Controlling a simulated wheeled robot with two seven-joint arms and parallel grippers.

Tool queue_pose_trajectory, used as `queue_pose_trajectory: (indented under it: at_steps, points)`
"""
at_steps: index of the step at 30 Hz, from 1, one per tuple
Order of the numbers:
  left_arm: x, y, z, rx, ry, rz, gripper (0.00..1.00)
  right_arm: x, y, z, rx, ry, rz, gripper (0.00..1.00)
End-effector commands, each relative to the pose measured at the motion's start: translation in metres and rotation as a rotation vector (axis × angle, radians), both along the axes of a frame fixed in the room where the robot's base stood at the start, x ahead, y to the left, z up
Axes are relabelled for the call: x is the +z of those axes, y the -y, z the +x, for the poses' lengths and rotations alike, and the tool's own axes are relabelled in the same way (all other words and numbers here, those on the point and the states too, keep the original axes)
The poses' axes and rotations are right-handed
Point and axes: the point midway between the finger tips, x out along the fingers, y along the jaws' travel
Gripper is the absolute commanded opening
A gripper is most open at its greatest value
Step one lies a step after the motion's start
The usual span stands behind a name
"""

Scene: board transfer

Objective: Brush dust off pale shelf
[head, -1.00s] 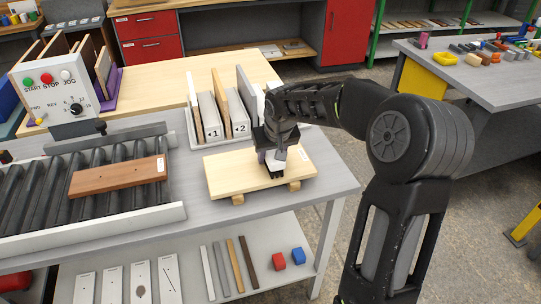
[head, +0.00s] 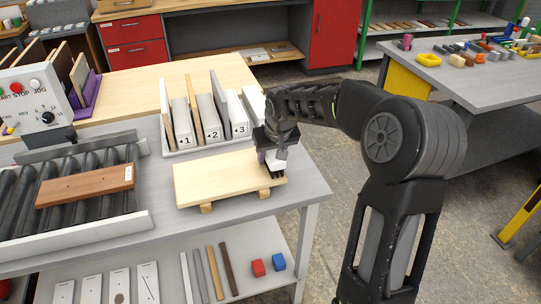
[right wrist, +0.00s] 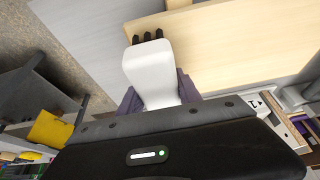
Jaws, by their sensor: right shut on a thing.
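The pale shelf (head: 222,178) is a light wooden board lying flat on two small blocks on the grey workbench. My right gripper (head: 268,152) is over its right end, shut on a brush (head: 275,165). In the right wrist view the brush (right wrist: 152,75) has a white handle between purple fingers and short dark bristles at its tip. The bristles are at the shelf's edge (right wrist: 220,35); whether they touch it I cannot tell. No dust can be made out on the board. My left gripper is not in view.
A rack (head: 205,152) of upright boards with numbered blocks stands behind the shelf. A roller conveyor (head: 15,200) with a brown board (head: 85,187) is at left, below a control box (head: 35,95). The bench ends just right of the shelf.

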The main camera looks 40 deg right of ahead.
Motion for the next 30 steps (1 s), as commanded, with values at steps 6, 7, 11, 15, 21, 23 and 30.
queue_pose_trajectory:
  at_steps: [6, 7, 11, 15, 21, 23, 30]
  points:
    - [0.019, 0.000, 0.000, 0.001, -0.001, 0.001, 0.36, 0.033, -0.001, 0.001, 0.003, 0.002, -0.001, 0.00]
    - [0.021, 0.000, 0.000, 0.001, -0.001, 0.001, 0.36, 0.035, 0.000, 0.002, 0.003, 0.002, -0.001, 0.00]
    - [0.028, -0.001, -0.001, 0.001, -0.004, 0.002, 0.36, 0.047, 0.000, 0.002, 0.003, 0.003, -0.001, 0.00]
    - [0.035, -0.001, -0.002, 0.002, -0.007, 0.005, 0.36, 0.060, 0.000, 0.002, 0.004, 0.002, 0.000, 0.00]
    - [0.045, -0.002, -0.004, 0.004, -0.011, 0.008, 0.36, 0.076, 0.000, 0.003, 0.004, 0.002, 0.000, 0.00]
    - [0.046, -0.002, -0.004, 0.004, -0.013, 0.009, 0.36, 0.079, 0.000, 0.003, 0.004, 0.002, 0.000, 0.00]
    - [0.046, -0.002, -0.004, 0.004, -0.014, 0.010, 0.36, 0.080, 0.000, 0.003, 0.004, 0.002, 0.000, 0.00]
